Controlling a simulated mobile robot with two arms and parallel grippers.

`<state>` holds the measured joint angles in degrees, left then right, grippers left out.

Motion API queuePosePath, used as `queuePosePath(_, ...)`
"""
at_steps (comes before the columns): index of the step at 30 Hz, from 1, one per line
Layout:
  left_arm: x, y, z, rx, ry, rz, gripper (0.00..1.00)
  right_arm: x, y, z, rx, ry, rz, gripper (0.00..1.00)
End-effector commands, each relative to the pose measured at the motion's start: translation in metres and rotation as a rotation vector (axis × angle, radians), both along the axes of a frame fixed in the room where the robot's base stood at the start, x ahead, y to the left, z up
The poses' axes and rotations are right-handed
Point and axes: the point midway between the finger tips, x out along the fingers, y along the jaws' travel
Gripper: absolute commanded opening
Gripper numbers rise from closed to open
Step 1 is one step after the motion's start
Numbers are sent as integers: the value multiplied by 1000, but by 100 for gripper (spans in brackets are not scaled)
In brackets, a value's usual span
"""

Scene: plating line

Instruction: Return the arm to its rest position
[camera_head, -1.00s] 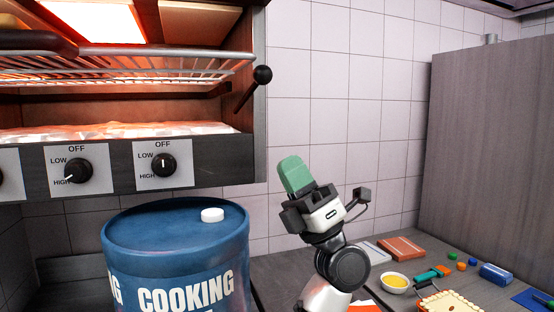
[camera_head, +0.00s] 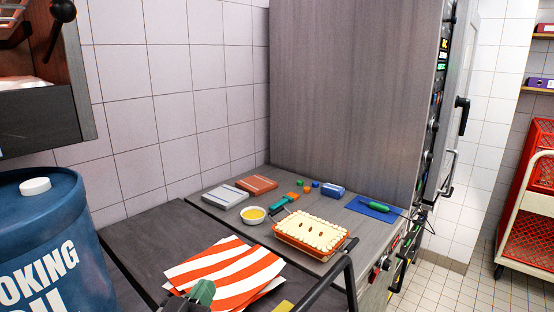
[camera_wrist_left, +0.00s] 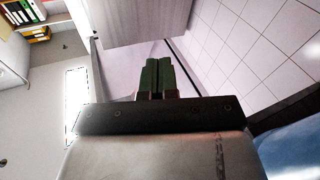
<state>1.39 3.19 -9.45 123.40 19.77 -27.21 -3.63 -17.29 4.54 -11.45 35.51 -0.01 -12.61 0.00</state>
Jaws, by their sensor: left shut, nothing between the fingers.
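My left gripper (camera_head: 202,291) shows at the bottom edge of the head view, its green fingertips in front of a red-and-white striped cloth (camera_head: 225,268). In the left wrist view its two green fingers (camera_wrist_left: 157,76) are together with nothing between them. Most of the left arm is out of the head view. My right gripper is not in view.
A blue cooking oil drum (camera_head: 50,240) stands at the left. On the counter are a pie (camera_head: 311,231), a bowl of yellow liquid (camera_head: 254,214), a blue mat (camera_head: 366,207) and several small items. A tall grey cabinet (camera_head: 350,90) stands behind. A red-sided cart (camera_head: 530,200) stands at the right.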

Motion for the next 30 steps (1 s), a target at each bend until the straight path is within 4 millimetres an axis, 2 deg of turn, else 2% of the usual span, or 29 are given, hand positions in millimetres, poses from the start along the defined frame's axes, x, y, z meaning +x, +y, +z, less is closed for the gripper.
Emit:
queuePosePath(1,-18,3,-36,64,138,-2,0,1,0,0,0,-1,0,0)
queuePosePath(3,-46,8,-80,150,333,-2,0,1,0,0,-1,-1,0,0)
queuePosePath(6,-91,20,-129,255,581,4,0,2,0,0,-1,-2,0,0)
queuePosePath(9,-130,32,-161,330,773,13,0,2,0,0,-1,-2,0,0)
queuePosePath(15,-198,53,-196,436,1064,37,0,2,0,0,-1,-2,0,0)
queuePosePath(21,-261,72,-211,517,1308,64,0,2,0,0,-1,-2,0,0)
queuePosePath(22,-264,73,-216,522,1328,66,0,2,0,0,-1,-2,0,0)
queuePosePath(30,-245,69,-289,525,1346,53,0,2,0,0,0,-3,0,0)
